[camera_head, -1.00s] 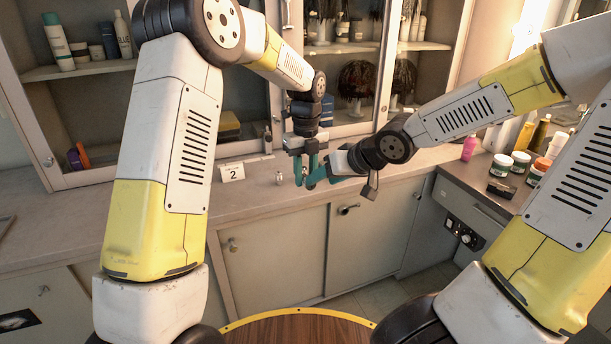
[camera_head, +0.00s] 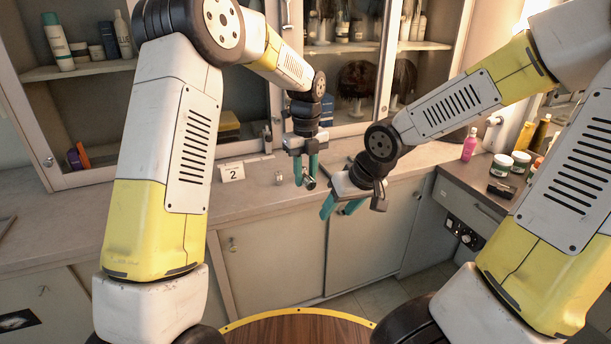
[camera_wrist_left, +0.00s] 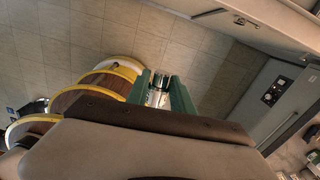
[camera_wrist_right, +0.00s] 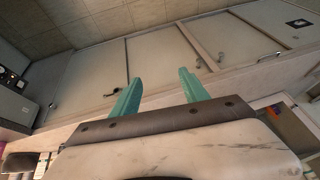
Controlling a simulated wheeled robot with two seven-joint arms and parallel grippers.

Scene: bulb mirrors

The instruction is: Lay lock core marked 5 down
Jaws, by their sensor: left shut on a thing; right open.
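My left gripper (camera_head: 305,180) is above the counter near its front edge, fingers down. It is shut on a small metal lock core (camera_head: 310,184), which also shows between the green fingers in the left wrist view (camera_wrist_left: 158,97). No number can be read on it. My right gripper (camera_head: 338,209) is open and empty, lower and to the right, apart from the left one. Its spread green fingers show nothing between them in the right wrist view (camera_wrist_right: 159,80). Another small metal piece (camera_head: 279,178) stands on the counter, left of my left gripper.
A white card marked 2 (camera_head: 232,171) stands on the counter (camera_head: 255,200). Glass-fronted cabinets rise behind it. A pink bottle (camera_head: 469,145) and jars (camera_head: 501,165) stand at the right. The counter left of the card looks largely clear.

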